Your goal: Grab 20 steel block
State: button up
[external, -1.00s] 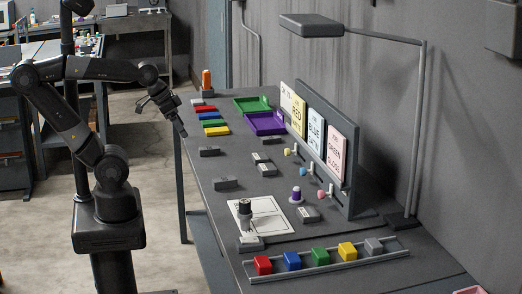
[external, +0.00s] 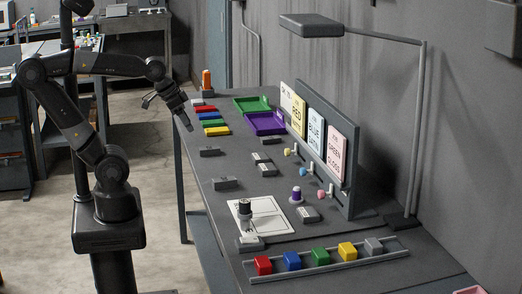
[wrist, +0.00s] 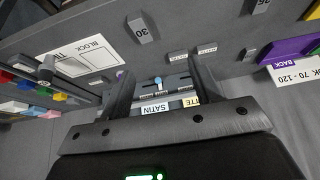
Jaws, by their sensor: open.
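Several small grey steel blocks lie on the dark bench, including one on the near left (external: 209,151), one closer to the camera (external: 225,183) and one right of the white sheet (external: 309,214). Their labels are too small to read in the external view. In the wrist view, one grey block reads 30 (wrist: 141,29), and another at the top edge is cut off (wrist: 261,5). I cannot tell which block is marked 20. My gripper (external: 168,113) is open and empty, raised by the bench's left edge; its two fingers also show in the wrist view (wrist: 164,68).
A sign board (external: 320,150) with cards stands along the bench's back. Green (external: 252,104) and purple (external: 266,123) trays lie at the far end. A rail (external: 325,263) of colored blocks lies near the camera. A lamp post (external: 418,140) stands at right.

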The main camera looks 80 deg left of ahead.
jog(key=w+a+r, duration=0.2)
jog(key=w+a, duration=0.3)
jog(key=w, duration=0.6)
jog(key=g, duration=0.1)
send_over(271, 137)
jog(key=s, duration=0.5)
notch_tip(271, 137, down, 13)
jog(key=shift+n, duration=0.4)
jog(key=x, duration=0.9)
jog(key=shift+w+d+f, duration=0.2)
jog(key=shift+w+f, duration=0.05)
jog(key=shift+w, duration=0.1)
jog(key=shift+c, duration=0.5)
jog(key=c, duration=1.1)
